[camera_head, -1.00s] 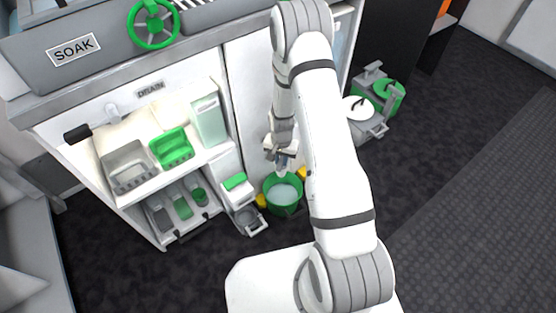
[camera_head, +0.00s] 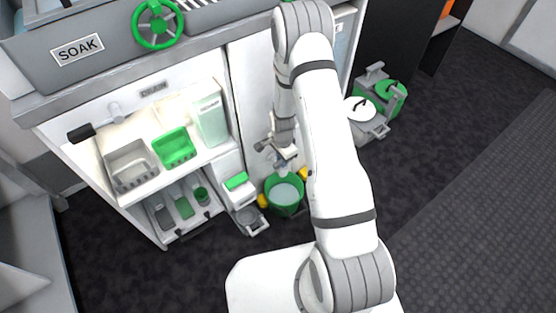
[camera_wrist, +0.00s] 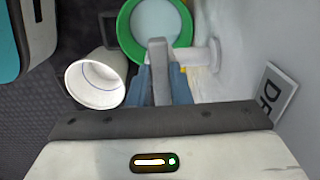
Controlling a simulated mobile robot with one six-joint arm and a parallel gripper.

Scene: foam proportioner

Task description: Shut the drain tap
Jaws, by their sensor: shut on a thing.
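The drain tap shows in the wrist view as a grey lever (camera_wrist: 158,72) beside a short white pipe (camera_wrist: 204,56) that comes out of the pale wall. My gripper (camera_wrist: 161,80) has its two blue-grey fingers closed on the lever, one on each side. In the head view my gripper (camera_head: 284,160) is low by the cabinet front, above a green bucket (camera_head: 285,205). The bucket holds pale liquid and also shows in the wrist view (camera_wrist: 126,30). The tap is mostly hidden by my wrist in the head view. I cannot tell whether liquid is flowing.
A tilted plate with cut-off "DR" lettering (camera_wrist: 276,94) is right of the gripper. A white cup-like opening (camera_wrist: 97,78) lies left. Open shelves with green and grey bins (camera_head: 174,147) stand left of the bucket.

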